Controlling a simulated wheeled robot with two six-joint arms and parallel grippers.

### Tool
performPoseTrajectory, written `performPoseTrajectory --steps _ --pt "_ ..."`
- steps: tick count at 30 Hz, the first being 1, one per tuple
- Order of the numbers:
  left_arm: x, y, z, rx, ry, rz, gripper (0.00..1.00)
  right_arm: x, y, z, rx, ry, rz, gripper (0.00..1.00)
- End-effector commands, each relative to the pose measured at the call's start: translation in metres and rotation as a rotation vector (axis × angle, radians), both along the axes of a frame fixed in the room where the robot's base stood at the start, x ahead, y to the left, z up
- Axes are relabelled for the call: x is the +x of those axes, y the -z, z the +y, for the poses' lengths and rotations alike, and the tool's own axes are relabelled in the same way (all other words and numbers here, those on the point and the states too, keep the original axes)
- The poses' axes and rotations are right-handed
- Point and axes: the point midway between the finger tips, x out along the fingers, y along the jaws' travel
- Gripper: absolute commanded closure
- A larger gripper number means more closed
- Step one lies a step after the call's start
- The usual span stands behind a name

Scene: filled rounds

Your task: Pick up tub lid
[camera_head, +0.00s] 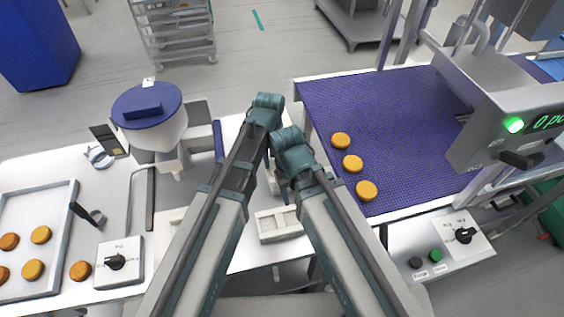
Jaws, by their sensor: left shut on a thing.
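The tub lid (146,106) is round and blue, with a raised bar-shaped handle on top. It sits on the white tub (158,134) at the left of the bench. My two arms reach up through the middle of the view, to the right of the tub. My left gripper (283,188) is mostly hidden between the arm links, well away from the lid. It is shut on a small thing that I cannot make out. My right gripper is not visible behind its arm.
A tray (68,222) with several filled rounds lies at the left. A purple conveyor belt (410,125) carries three rounds (352,163) at the right. A white box (278,238) lies below my arms. A dial box (119,262) stands front left.

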Motion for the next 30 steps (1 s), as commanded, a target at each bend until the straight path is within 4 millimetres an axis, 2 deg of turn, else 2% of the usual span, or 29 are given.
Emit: performPoseTrajectory --steps 11,17,23,30 --pt "0.000 -0.001 0.000 0.000 0.000 0.000 1.00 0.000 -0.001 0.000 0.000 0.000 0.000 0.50" --pt "0.000 -0.010 0.000 0.000 0.000 0.000 1.00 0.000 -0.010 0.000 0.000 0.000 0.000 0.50" --pt "0.000 -0.033 0.000 0.000 0.000 0.000 1.00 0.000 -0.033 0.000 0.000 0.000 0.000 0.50" --pt "0.000 -0.070 0.000 0.000 0.000 0.000 1.00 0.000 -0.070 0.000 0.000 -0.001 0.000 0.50"
